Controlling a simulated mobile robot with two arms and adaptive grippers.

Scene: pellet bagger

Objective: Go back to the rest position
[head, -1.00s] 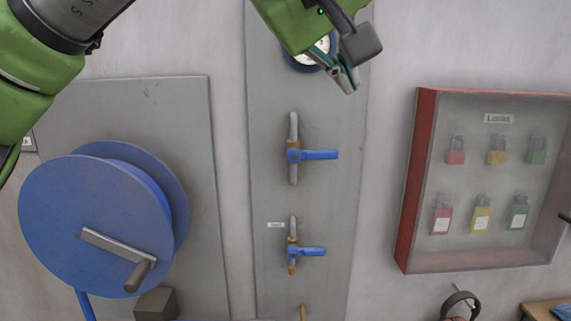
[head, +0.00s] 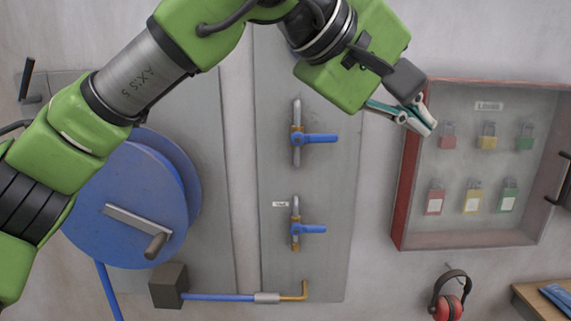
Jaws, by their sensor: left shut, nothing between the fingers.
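My left gripper (head: 428,126) shows in the head view at the upper right of the middle. Its fingers are shut with nothing between them. The fingertips appear in front of the left part of the padlock cabinet. My green left arm reaches across the view from the lower left and over the top. It hides part of the hose reel and the upper part of the grey valve panel. My right gripper is not in view.
The grey panel (head: 340,260) bears two blue-handled valves (head: 318,138) (head: 310,230). A red-sided cabinet (head: 407,190) holds several padlocks. A blue hose reel (head: 130,190) is at left. Red ear defenders (head: 447,308) hang at lower right by a wooden shelf (head: 535,298).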

